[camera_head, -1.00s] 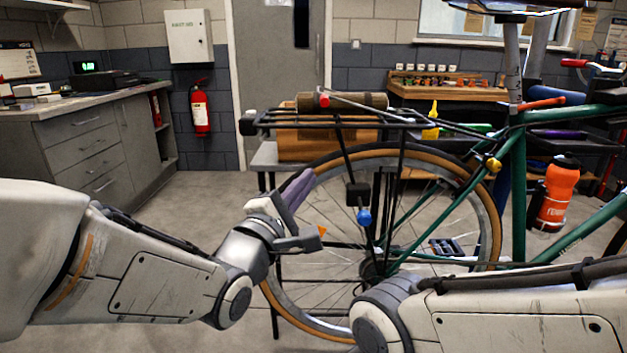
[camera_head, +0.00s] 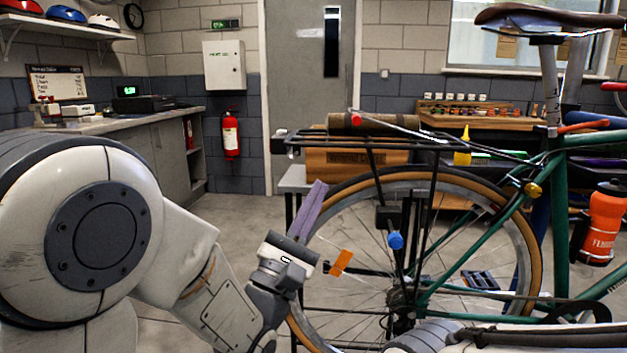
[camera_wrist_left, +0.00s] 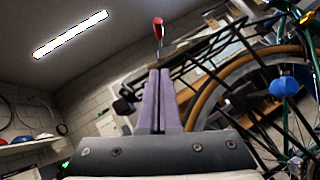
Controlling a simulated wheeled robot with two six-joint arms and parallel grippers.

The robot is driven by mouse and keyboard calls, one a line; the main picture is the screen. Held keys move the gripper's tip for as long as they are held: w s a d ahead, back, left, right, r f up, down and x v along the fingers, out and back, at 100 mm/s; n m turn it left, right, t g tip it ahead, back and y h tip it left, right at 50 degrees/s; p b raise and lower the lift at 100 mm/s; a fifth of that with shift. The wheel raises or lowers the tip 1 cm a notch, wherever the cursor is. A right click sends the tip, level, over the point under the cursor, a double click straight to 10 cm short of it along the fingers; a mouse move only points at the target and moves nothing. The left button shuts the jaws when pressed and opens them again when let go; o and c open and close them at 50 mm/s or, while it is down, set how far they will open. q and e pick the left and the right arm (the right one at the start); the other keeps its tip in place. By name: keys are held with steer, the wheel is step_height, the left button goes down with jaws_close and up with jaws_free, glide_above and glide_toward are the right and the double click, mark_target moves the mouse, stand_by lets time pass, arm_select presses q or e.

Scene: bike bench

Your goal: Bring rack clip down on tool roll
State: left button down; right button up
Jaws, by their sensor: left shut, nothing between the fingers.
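The tool roll (camera_head: 400,128) is a brown cylinder lying on top of the black rear rack (camera_head: 290,146) of the green bike. The rack clip (camera_head: 440,132) is a thin metal arm with a red tip, raised at an angle by the roll; whether they touch I cannot tell. The clip's red tip (camera_wrist_left: 158,21) also shows in the left wrist view, beyond the fingers. My left gripper (camera_head: 319,185) has purple-grey fingers pointing up, shut and empty, below the rack's left end and apart from the clip. It also fills the middle of the left wrist view (camera_wrist_left: 159,72). My right gripper is not in view.
The rear wheel (camera_head: 530,250) stands to the right of my left gripper, with a blue knob (camera_head: 396,240) and an orange piece (camera_head: 341,262) near it. A wooden box (camera_head: 355,163) is behind the rack. The floor on the left is clear.

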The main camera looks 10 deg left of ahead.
arm_select(q)
steer(key=p+x, duration=0.2)
steer(key=x, duration=0.1)
steer(key=s+p+x, duration=0.1)
steer(key=x, duration=0.2)
steer(key=r+p+x, duration=0.1)
steer(key=p+x, duration=0.1)
steer(key=x, duration=0.1)
steer(key=shift+d+r+p, duration=0.25)
steer(key=shift+d+p, duration=0.05)
steer(key=shift+d, duration=0.05)
steer(key=shift+d+r, duration=0.35)
steer(key=shift+r, duration=0.2)
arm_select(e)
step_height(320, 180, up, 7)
